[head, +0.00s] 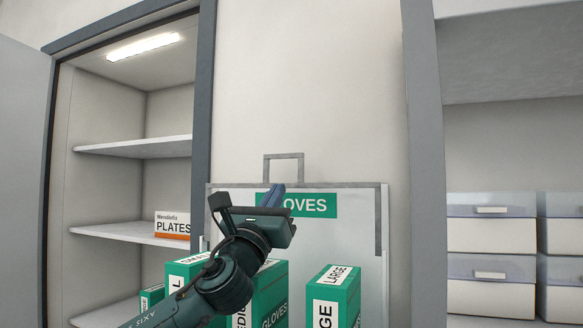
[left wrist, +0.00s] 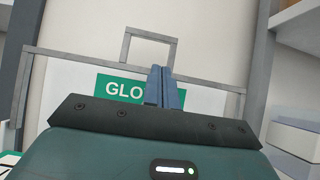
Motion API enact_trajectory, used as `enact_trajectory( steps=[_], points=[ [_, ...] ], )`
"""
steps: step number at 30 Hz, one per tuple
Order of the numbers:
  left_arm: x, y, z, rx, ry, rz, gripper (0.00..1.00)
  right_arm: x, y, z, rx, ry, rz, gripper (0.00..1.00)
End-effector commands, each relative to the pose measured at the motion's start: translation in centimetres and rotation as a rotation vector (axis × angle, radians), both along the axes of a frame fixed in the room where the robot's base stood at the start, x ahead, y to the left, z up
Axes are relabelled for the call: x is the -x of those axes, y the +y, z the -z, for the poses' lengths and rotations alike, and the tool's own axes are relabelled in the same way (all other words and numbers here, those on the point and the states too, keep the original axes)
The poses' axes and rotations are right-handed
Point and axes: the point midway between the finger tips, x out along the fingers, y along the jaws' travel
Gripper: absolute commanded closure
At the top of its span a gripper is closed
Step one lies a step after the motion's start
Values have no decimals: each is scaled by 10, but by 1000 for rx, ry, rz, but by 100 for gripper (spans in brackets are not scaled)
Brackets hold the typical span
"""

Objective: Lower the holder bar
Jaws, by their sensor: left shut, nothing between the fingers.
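The holder bar (head: 345,185) is a grey frame across the top of the white glove holder (head: 365,222), with a squared handle loop (head: 284,156) rising from its middle. It is raised, above the glove boxes. The bar (left wrist: 75,56) and its loop (left wrist: 150,34) also show in the left wrist view. My left gripper (head: 277,189) is shut and empty, its blue fingers pointing up in front of the green GLOVES sign, just below the loop. In the left wrist view the fingers (left wrist: 165,75) overlap the bar; I cannot tell if they touch it. My right gripper is out of view.
Green glove boxes, one marked LARGE (head: 338,290), stand in the holder below the bar. An open cabinet (head: 135,150) with a PLATES box (head: 172,222) is at left. Shelves with lidded bins (head: 490,235) are at right. The wall above the loop is clear.

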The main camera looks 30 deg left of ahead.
Motion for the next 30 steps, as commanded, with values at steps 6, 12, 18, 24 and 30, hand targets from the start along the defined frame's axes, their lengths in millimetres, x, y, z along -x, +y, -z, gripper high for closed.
enact_trajectory(
  steps=[6,12,18,24,30],
  points=[
    [-24,2,-23,3,0,0,100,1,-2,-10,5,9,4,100],
    [-54,4,-45,3,0,-2,100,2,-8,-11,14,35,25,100],
    [-72,4,-57,1,0,0,100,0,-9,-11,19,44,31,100],
    [-77,5,-59,0,0,0,100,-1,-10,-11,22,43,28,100],
    [-77,5,-59,0,0,0,100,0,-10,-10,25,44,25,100]
  ],
)
